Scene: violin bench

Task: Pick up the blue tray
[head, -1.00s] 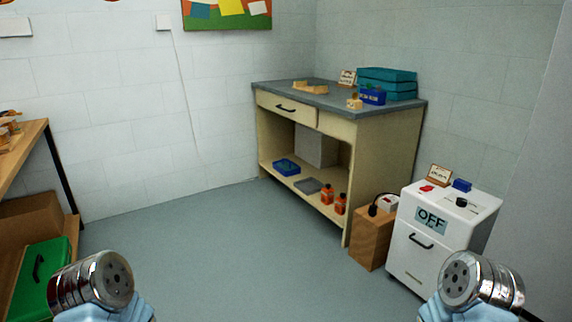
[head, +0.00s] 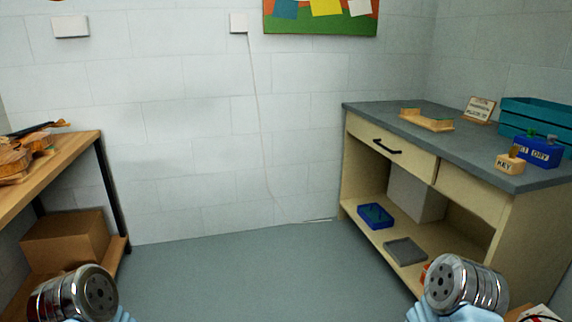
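A small blue tray (head: 376,216) sits on the lower shelf of the cream workbench at the right, towards its left end. Something small and dark seems to lie in it, too small to tell. My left wrist end (head: 75,298) shows at the bottom left and my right wrist end (head: 464,284) at the bottom right. The fingers of both grippers are out of the picture. Both arms are well apart from the tray.
The cream workbench (head: 470,205) has a drawer and an open lower shelf, with a grey block (head: 416,195) and a flat grey slab (head: 405,251) near the tray. A blue box (head: 540,151) stands on top. A wooden table (head: 75,155) is at the left. The floor (head: 240,270) between is clear.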

